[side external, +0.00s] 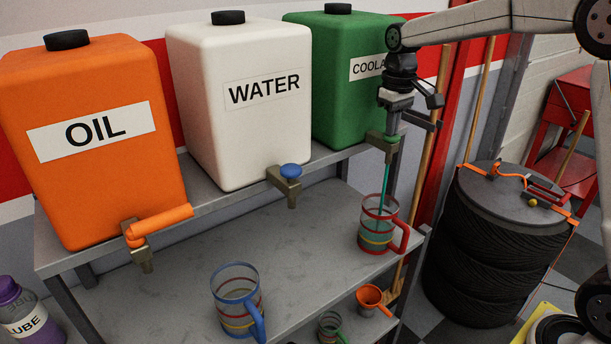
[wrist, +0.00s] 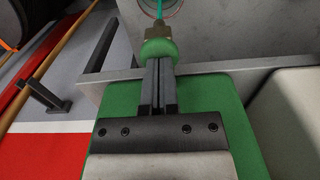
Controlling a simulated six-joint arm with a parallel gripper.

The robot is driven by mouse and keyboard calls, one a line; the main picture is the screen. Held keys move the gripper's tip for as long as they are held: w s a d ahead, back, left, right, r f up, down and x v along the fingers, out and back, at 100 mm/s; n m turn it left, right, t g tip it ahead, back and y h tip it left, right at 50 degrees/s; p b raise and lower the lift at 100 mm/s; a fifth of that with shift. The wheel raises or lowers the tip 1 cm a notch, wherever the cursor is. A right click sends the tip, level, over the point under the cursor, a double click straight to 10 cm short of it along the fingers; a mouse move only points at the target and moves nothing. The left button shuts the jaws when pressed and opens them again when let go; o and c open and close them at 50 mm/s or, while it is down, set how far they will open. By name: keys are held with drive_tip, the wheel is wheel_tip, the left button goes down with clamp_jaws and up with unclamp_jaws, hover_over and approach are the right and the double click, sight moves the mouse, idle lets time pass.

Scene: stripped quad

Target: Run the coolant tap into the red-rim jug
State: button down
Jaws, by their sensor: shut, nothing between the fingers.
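The green coolant tank (side external: 335,85) stands at the right end of the upper shelf. My gripper (side external: 392,128) is shut and empty, pointing down at the green knob of the coolant tap (side external: 380,141). In the wrist view the shut fingers (wrist: 158,68) end at the green knob (wrist: 158,48), seemingly touching it. A thin teal stream (side external: 385,180) runs from the tap down into the red-rim jug (side external: 366,236). The jug stands upright under the tap, with red and yellow bands and a red handle at right. Its liquid level is hard to tell.
A white water tank (side external: 235,130) and an orange oil tank (side external: 90,185) stand left on the upper shelf. Below are a blue-rim jug (side external: 222,292), a small green-rim jug (side external: 327,332) and an orange funnel-like cup (side external: 372,298). Stacked tyres (side external: 480,250) stand at right.

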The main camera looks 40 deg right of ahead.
drive_tip(key=shift+f, duration=0.25)
wheel_tip(320, 180, up, 14)
drive_tip(key=shift+r, duration=0.25)
idle(0.4)
drive_tip(key=shift+f, duration=0.1)
drive_tip(key=s+a+f+t, duration=0.1)
drive_tip(key=s+a+f, duration=0.2)
drive_tip(key=f, duration=0.6)
drive_tip(key=s+a+f, duration=0.2)
drive_tip(key=f, duration=0.6)
drive_tip(key=s+a+f+t, duration=0.1)
drive_tip(key=s+a+f, duration=0.3)
drive_tip(key=s+f, duration=0.8)
drive_tip(key=shift+s+f+t, duration=0.2)
drive_tip(key=shift+s+t, duration=0.1)
drive_tip(key=shift+s, duration=0.25)
